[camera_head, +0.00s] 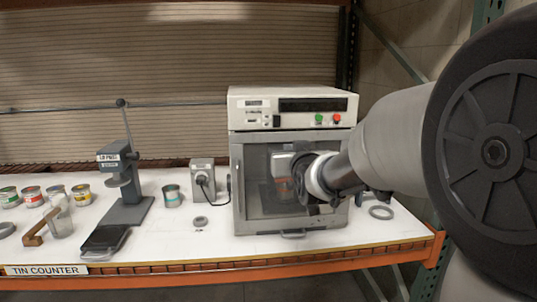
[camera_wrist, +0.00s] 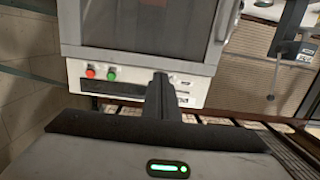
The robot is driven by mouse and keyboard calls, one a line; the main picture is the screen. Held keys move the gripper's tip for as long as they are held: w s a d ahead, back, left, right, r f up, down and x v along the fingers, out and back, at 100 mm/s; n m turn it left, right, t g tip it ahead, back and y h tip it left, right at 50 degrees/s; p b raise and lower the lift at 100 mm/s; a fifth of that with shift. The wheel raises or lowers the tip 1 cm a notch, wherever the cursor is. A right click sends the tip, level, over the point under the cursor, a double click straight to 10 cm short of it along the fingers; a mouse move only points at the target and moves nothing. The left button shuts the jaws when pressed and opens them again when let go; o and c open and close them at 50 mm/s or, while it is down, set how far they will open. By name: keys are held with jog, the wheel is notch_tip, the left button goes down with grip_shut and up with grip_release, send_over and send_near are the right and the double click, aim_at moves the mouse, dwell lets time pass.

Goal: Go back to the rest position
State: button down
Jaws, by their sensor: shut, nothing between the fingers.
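My gripper (camera_wrist: 160,78) is shut and empty, its fingers together in the middle of the wrist view. In the head view my arm reaches in from the right, and its end is in front of the white cabinet machine (camera_head: 250,140). The machine also shows turned over in the wrist view (camera_wrist: 190,80), with its buttons and panel behind the fingers. Its windowed door (camera_head: 252,185) looks shut. Something reddish shows behind the glass, partly covered by my arm. I cannot tell the exact gap between fingers and machine.
A lever press (camera_head: 128,185), a small grey box (camera_head: 203,180), a tin (camera_head: 172,196) and several more tins at the left stand on the white counter (camera_head: 180,240). A grey ring (camera_head: 381,212) lies right of the machine.

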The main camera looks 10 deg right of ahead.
jog(key=shift+s, duration=0.35)
jog(key=s+f+g+p, duration=0.2)
jog(key=s+g+p, duration=0.2)
jog(key=s, duration=1.4)
jog(key=s+f+g+p, duration=0.2)
jog(key=s+g+p, duration=0.2)
jog(key=s, duration=1.4)
jog(key=g, duration=0.3)
jog(key=shift+a+f+p, duration=0.25)
jog(key=shift+p, duration=0.15)
